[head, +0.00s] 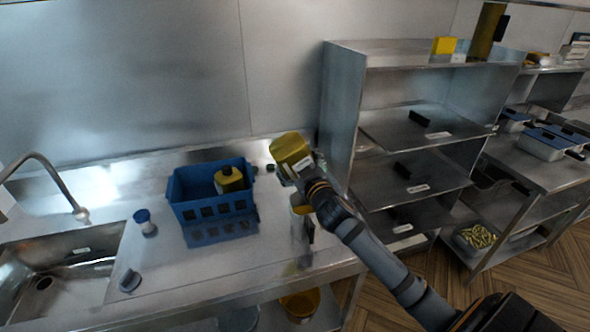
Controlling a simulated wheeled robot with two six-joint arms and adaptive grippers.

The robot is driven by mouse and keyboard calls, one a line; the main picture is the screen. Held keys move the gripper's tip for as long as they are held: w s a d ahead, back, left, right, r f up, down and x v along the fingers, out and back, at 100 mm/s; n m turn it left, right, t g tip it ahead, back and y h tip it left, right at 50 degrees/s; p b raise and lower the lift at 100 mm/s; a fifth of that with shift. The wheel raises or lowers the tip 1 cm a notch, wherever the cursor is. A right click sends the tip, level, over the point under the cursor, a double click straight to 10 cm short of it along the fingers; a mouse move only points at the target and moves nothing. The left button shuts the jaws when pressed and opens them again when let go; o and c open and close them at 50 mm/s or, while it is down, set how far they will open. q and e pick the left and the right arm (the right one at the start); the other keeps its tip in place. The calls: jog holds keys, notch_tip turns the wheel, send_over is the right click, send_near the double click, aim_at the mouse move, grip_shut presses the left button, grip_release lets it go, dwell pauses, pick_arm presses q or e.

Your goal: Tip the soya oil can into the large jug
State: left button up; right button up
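A yellow can (289,148) with a pale label is up in the air, tilted, at the end of my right arm; its label is too small to read. My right gripper (299,172) appears shut on it; the fingers are partly hidden. A pale jug-like vessel (298,222) stands on the steel counter just below the can and gripper. Its top is partly hidden by my arm, and a yellowish part shows at its rim. I cannot see any oil stream. My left gripper is not in view.
A blue crate (186,212) holding another yellow can with a dark cap (229,179) stands left of the vessel. A small blue-topped container (145,221) and a sink (62,268) lie farther left. A steel shelf unit (342,110) rises close on the right.

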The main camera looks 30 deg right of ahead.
aim_at(296, 146)
jog(key=n+p, duration=0.1)
jog(key=n, duration=0.1)
jog(key=r+n+p, duration=0.1)
jog(key=n+p, duration=0.3)
jog(key=shift+r+n, duration=0.4)
jog(key=n+p, duration=0.3)
jog(key=n, duration=0.1)
jog(key=r+n+p, duration=0.1)
jog(key=n+p, duration=0.3)
jog(key=n, duration=0.1)
jog(key=shift+r, duration=0.2)
jog(key=n, duration=0.2)
jog(key=shift+f+n, duration=0.15)
jog(key=shift+n, duration=0.15)
jog(key=n, duration=0.3)
jog(key=shift+r+n, duration=0.3)
jog(key=n, duration=0.4)
jog(key=shift+r, duration=0.3)
jog(key=n, duration=0.4)
jog(key=shift+r+n, duration=0.4)
